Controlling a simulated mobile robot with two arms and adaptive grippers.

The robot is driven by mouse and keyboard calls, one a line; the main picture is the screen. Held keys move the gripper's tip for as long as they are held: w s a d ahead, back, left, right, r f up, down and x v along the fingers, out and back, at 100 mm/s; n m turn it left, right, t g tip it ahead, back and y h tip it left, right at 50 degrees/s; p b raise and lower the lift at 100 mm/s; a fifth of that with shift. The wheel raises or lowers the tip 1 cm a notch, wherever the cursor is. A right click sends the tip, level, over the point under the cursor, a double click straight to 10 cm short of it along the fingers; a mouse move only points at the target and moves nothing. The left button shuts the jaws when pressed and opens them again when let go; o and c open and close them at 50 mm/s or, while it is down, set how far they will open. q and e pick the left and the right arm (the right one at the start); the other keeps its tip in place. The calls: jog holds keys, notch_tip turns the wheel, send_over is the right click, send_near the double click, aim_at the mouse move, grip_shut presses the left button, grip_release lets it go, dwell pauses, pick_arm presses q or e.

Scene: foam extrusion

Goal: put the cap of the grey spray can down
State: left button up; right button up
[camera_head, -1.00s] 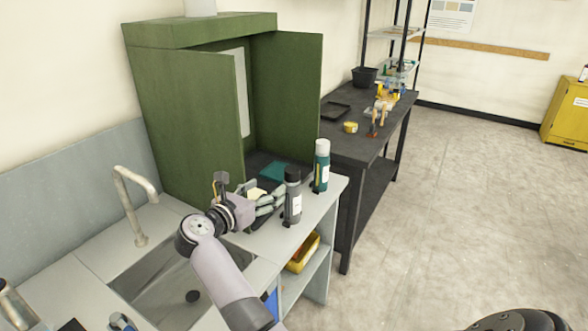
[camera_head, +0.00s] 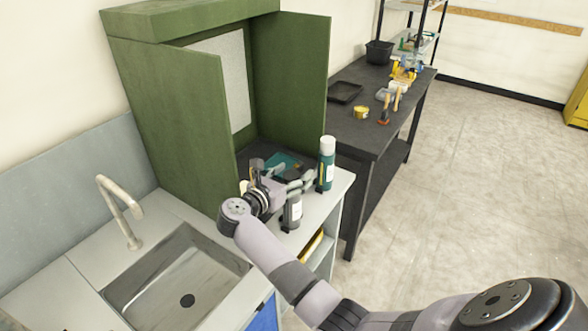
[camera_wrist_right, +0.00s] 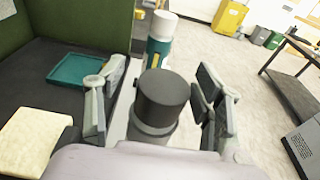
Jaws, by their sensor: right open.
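The grey spray can (camera_head: 292,214) stands upright near the front edge of the counter. Its dark cap (camera_wrist_right: 163,97) sits on top of the can in the right wrist view. My right gripper (camera_head: 300,182) is at the cap's height, and its fingers hide much of the can's top in the head view. In the right wrist view the gripper (camera_wrist_right: 160,105) is open, with one finger on each side of the cap and visible gaps between. My left gripper is not in view.
A teal spray can with a white cap (camera_head: 327,150) stands close behind the grey one. A green booth (camera_head: 170,110) with a teal tray (camera_wrist_right: 85,68) is at the left. A sink (camera_head: 180,275) lies in front. A dark workbench (camera_head: 365,135) stands beyond.

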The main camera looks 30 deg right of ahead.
jog(key=shift+s+r, duration=0.1)
jog(key=shift+s, duration=0.05)
jog(key=shift+s+a+r, duration=0.2)
jog(key=shift+a, duration=0.05)
jog(key=shift+c, duration=0.2)
jog(key=shift+a+r, duration=0.1)
jog(key=shift+a, duration=0.05)
jog(key=shift+c, duration=2)
jog(key=shift+w+d+f, duration=0.1)
jog(key=shift+d+f, duration=0.1)
jog(key=shift+d, duration=0.05)
jog(key=shift+c, duration=1.2)
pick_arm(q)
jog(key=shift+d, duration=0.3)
pick_arm(e)
jog(key=shift+a+r, duration=0.1)
jog(key=shift+a, duration=0.05)
jog(key=shift+c, duration=1.2)
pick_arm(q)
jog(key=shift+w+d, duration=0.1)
pick_arm(e)
jog(key=shift+r, duration=0.1)
